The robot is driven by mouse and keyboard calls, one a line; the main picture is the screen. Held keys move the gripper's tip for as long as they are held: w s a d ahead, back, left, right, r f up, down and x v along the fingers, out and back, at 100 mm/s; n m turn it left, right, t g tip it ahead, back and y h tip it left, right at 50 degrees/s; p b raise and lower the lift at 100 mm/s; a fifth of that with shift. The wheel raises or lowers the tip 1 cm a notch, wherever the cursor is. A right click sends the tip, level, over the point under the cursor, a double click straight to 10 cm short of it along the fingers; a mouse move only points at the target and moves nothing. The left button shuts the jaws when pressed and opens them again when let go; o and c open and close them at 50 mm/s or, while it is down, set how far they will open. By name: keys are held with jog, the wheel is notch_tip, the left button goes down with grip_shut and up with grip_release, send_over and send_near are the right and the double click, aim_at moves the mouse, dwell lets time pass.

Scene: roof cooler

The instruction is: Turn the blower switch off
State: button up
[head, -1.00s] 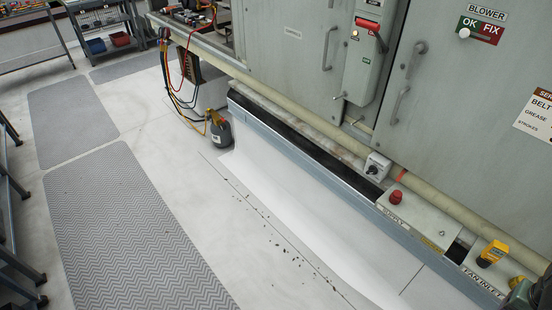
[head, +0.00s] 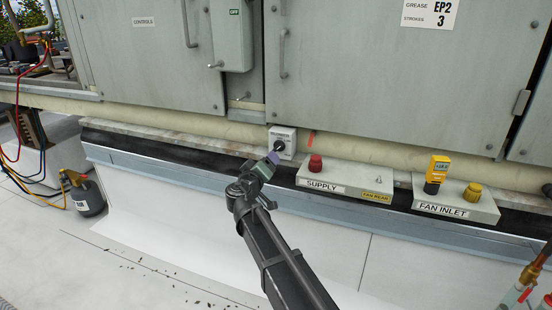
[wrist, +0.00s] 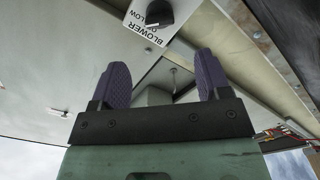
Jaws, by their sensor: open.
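The blower switch (head: 276,134) is a small pale box with a black rotary knob (head: 280,145), on the pipe-coloured ledge below the cabinet doors. In the wrist view the switch plate (wrist: 141,36) appears at the top edge, upside down, with the word BLOWER and a black knob (wrist: 160,11) bearing a white pointer mark. The knob's exact setting is hard to read. My gripper (head: 270,158) is just in front of and below the switch. In the wrist view my gripper (wrist: 163,75) has its two purple fingers wide apart with nothing between them, and the knob lies beyond the fingertips.
Right of the switch stands a SUPPLY box (head: 362,181) with a red knob (head: 315,162). Farther right is a FAN INLET box (head: 468,201) with yellow parts. Cabinet doors (head: 385,75) with handles rise above. A grey canister (head: 88,197) with hoses stands at left.

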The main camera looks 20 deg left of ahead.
aim_at(277, 150)
jog(key=w, duration=1)
jog(key=shift+w, duration=0.2)
jog(key=c, duration=0.9)
jog(key=shift+n, duration=0.4)
jog(key=n, duration=0.3)
jog(key=shift+n, duration=2.2)
jog(key=o, duration=0.9)
